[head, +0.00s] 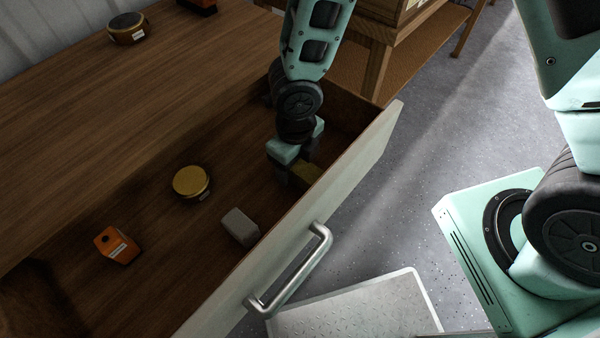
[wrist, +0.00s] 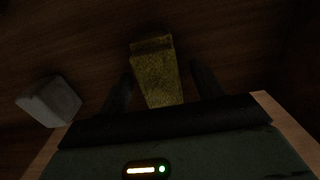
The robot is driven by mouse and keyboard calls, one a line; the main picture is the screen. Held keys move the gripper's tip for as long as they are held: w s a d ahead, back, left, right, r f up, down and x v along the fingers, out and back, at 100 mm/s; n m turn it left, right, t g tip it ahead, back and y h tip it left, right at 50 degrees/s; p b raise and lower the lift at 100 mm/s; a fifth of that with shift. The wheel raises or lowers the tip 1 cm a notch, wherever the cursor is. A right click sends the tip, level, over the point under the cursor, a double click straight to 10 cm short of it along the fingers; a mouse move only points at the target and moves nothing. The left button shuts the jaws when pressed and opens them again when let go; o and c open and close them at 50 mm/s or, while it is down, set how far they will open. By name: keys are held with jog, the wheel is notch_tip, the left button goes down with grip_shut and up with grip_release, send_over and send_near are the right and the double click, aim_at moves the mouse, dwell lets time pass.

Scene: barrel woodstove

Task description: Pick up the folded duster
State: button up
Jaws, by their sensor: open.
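The folded duster (head: 307,173) is a small yellow block-like thing lying in the open drawer, close to the inside of the drawer front. It is partly hidden by my gripper (head: 294,166) in the head view. In the wrist view the duster (wrist: 155,75) lies between my two dark fingers, with a gap on each side. My gripper is open and reaches down into the drawer over the duster. I cannot tell how far the fingertips are above the drawer floor.
A grey block (head: 239,227), a round yellow-topped tin (head: 191,182) and an orange item (head: 117,245) lie in the drawer. The pale drawer front (head: 345,182) with a metal handle (head: 292,273) rises close beside my gripper. Another round tin (head: 127,28) stands on the wooden top.

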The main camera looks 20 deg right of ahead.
jog(key=shift+f, duration=0.35)
jog(key=c, duration=1.1)
jog(key=shift+r, duration=0.1)
jog(key=shift+c, duration=0.2)
notch_tip(320, 180, up, 10)
jog(key=p, duration=0.4)
